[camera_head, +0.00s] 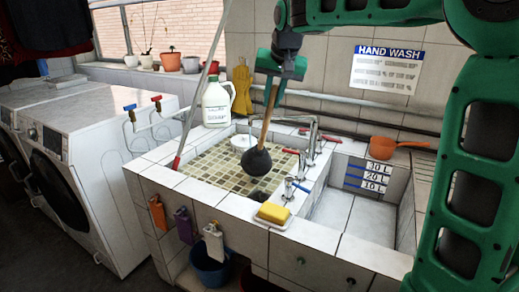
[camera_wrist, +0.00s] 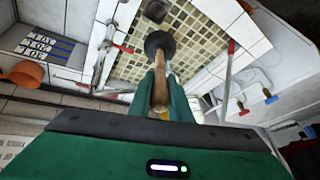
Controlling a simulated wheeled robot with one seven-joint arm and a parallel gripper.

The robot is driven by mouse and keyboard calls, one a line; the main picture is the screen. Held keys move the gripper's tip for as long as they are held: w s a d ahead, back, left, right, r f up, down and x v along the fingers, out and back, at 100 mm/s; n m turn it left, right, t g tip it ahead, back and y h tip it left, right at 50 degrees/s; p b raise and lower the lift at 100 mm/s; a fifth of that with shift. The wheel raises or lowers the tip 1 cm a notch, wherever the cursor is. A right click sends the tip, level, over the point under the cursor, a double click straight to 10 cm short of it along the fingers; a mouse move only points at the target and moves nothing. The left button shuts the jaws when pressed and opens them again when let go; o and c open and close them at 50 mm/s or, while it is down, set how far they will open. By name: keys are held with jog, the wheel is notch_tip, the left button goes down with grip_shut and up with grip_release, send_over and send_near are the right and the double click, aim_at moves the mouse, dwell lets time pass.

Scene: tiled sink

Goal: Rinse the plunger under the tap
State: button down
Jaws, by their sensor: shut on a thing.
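The plunger has a wooden handle and a dark rubber cup (camera_head: 257,162); it hangs cup down over the tiled sink basin (camera_head: 215,165). My gripper (camera_head: 273,78) is shut on the upper handle. In the wrist view the handle (camera_wrist: 160,90) runs between my fingers to the cup (camera_wrist: 159,42). The grey tap (camera_head: 311,140) stands at the basin's right side, to the right of the cup. I see no water flowing from it. A smaller tap with a blue handle (camera_head: 290,188) is at the front right, near the drain hole (camera_head: 257,197).
A white jug (camera_head: 216,103) and yellow gloves (camera_head: 242,90) are behind the basin. A yellow sponge (camera_head: 273,212) lies on the front rim. An orange scoop (camera_head: 384,147) lies at the right. A red-tipped pole (camera_head: 192,105) leans at the basin's left.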

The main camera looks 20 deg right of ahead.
jog(key=s, duration=0.8)
dwell(0.6)
dwell(0.5)
dwell(0.7)
jog(key=s+r, duration=0.4)
jog(key=s, duration=0.1)
dwell(0.5)
dwell(0.5)
